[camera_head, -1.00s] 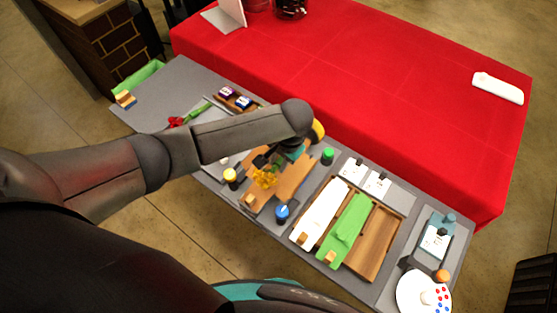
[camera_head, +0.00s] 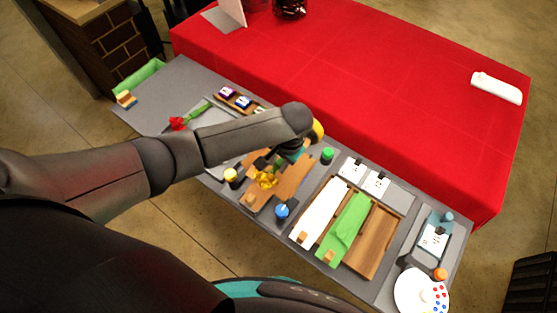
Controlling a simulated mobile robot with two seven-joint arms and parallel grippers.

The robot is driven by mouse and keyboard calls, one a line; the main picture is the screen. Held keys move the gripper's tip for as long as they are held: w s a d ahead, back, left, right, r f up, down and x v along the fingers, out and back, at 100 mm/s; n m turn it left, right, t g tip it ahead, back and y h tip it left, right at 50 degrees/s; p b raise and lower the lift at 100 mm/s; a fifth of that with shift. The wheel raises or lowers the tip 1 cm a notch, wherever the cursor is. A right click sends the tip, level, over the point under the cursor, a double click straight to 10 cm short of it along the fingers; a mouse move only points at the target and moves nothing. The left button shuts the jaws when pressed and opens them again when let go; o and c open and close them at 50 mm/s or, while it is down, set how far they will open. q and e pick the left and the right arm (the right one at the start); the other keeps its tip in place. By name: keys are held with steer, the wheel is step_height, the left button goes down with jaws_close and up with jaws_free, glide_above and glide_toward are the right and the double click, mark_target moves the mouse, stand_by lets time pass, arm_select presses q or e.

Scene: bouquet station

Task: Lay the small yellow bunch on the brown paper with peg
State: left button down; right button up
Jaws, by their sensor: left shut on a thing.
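The small yellow bunch (camera_head: 265,181) is low over the brown paper (camera_head: 291,188) near its left side. My left gripper (camera_head: 268,166) is shut on the bunch, and its fingers are small and partly hidden by my own arm. Whether the bunch touches the paper I cannot tell. A light wooden peg (camera_head: 249,199) sits at the near left end of the brown paper. My right gripper is not in view.
A yellow-topped pot (camera_head: 230,175), a blue one (camera_head: 281,211) and a green one (camera_head: 327,156) stand around the brown paper. A wooden tray (camera_head: 373,243) with white (camera_head: 319,213) and green (camera_head: 346,226) papers lies to the right. A red-covered table (camera_head: 370,80) stands behind.

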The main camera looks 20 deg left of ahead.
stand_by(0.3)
arm_select(q)
steer(key=shift+c, duration=1.1)
jaws_free()
step_height(320, 180, up, 5)
steer(key=p, duration=0.5)
steer(key=shift+p, duration=0.35)
steer(key=shift+r+p, duration=0.9)
steer(key=shift+r, duration=0.15)
